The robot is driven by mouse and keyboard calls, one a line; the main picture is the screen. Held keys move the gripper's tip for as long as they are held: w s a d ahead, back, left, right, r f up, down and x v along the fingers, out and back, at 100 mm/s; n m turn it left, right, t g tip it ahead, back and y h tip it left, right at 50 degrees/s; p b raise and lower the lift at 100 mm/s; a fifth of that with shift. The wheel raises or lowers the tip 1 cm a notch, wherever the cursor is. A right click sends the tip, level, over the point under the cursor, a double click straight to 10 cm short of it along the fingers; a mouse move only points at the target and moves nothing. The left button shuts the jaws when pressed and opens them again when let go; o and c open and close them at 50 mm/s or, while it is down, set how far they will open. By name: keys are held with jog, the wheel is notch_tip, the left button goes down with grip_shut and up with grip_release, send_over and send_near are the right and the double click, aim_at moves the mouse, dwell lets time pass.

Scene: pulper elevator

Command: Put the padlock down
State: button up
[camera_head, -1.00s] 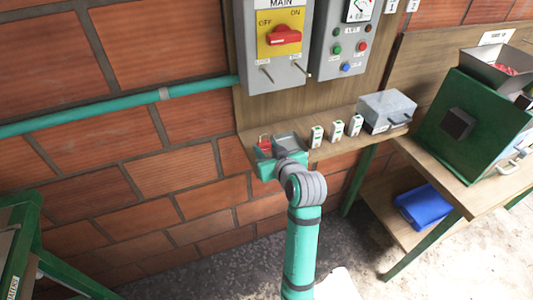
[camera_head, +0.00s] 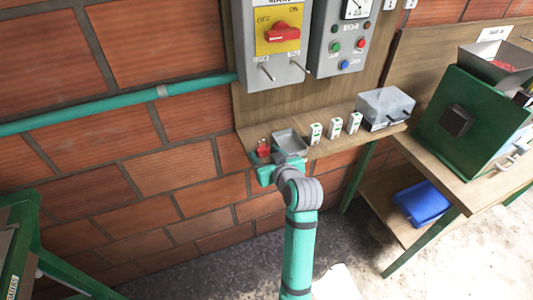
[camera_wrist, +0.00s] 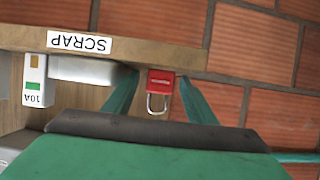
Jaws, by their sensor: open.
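The red padlock (camera_head: 263,148) with a metal shackle sits at the left end of the wooden shelf (camera_head: 330,147), beside a small grey tray. In the wrist view the padlock (camera_wrist: 160,85) shows between the two green fingers of my gripper (camera_wrist: 158,92), with a gap on both sides. My gripper is open, and it also shows in the head view (camera_head: 262,165) at the shelf's front left edge. The fingers hide part of the shelf near the padlock.
The grey tray (camera_head: 290,143) is just right of the padlock. Several white breakers (camera_head: 316,133) and a grey metal box (camera_head: 385,109) stand farther right on the shelf. A SCRAP label (camera_wrist: 79,42) is on the shelf edge. The MAIN switch box (camera_head: 270,45) hangs above.

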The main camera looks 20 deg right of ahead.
jog(key=v, duration=1.2)
jog(key=s+a+f+m+h, duration=0.1)
jog(key=s+a+f, duration=0.25)
jog(key=f, duration=0.25)
jog(key=s+a+f+m, duration=0.2)
jog(key=s+a+f, duration=0.1)
jog(key=a+f, duration=0.25)
jog(key=s+a+f+m+h, duration=0.1)
jog(key=s+a+f, duration=0.25)
jog(key=f, duration=0.35)
jog(key=s+a+n+t, duration=0.1)
jog(key=s+a, duration=0.3)
jog(key=s, duration=0.7)
jog(key=s+a+n+t+y, duration=0.1)
jog(key=s+a, duration=0.3)
jog(key=s, duration=0.8)
jog(key=shift+s+r+n+y, duration=0.25)
jog(key=shift+r+n+y, duration=0.1)
jog(key=shift+n, duration=0.45)
